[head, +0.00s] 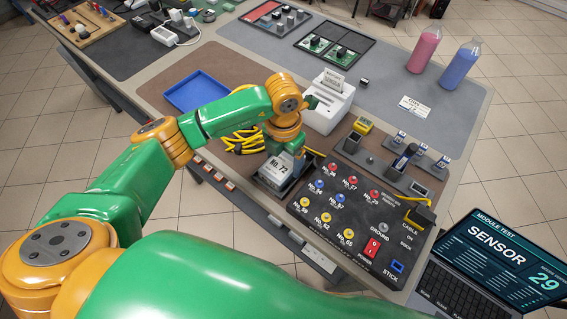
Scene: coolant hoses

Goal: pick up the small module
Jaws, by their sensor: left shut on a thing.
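A small grey module (273,174) with a white label reading "No. 72" is at the near edge of the table, left of the black test panel (335,228). My left gripper (288,150) points down right at the module and is shut on it. The wrist hides the fingertips and part of the module's far side. I cannot tell whether the module is clear of the surface beneath it. My right gripper is not in view.
Yellow cable (243,141) lies beside the left gripper. A blue tray (197,92) and a white holder with a card (328,107) stand behind. Pink (424,49) and blue (460,65) bottles stand far right. A laptop (490,265) is at lower right.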

